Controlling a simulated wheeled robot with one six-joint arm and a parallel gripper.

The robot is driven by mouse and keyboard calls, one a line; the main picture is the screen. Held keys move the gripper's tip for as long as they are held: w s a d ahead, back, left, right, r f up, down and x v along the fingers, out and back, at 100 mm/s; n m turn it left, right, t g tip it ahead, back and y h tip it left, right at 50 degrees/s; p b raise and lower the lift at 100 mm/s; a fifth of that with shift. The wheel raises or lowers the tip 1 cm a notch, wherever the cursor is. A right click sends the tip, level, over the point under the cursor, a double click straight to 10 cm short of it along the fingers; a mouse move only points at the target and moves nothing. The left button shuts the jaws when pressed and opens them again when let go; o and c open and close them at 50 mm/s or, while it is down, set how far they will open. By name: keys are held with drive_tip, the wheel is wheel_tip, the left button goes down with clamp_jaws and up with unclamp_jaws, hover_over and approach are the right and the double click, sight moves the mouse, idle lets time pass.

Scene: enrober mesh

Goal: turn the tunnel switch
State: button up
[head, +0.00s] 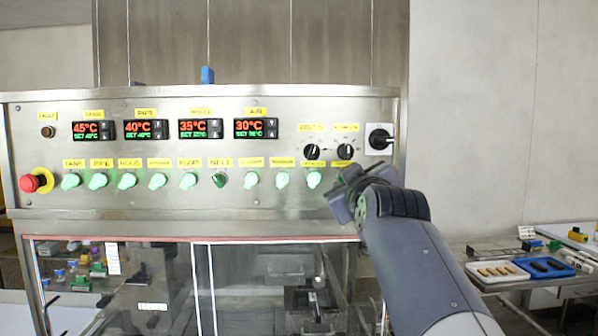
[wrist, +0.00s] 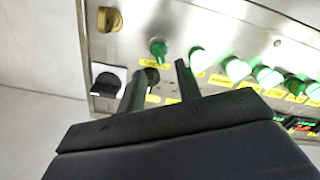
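The switch panel (head: 290,195) carries a row of green knobs, mostly lit. I cannot read which yellow label says tunnel. In the wrist view an unlit dark green knob (wrist: 158,49) stands at the row's end, beyond and between my fingertips; in the head view my gripper hides that spot. My gripper (wrist: 159,66) is open, with a gap between its two fingers, and nothing is held. In the head view my gripper (head: 347,190) is in front of the panel's lower right. Whether it touches the panel, I cannot tell.
A lit knob (head: 314,180) stands just left of my gripper. Black dials (head: 312,152) and a black rotary switch (head: 378,139) are above it. A red emergency button (head: 30,182) is at far left. A yellow-brown knob (wrist: 110,20) shows in the wrist view. Trays (head: 497,272) lie at right.

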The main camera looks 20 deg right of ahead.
drive_tip(key=shift+p+x, duration=0.5)
drive_tip(key=shift+x, duration=1.45)
clamp_jaws()
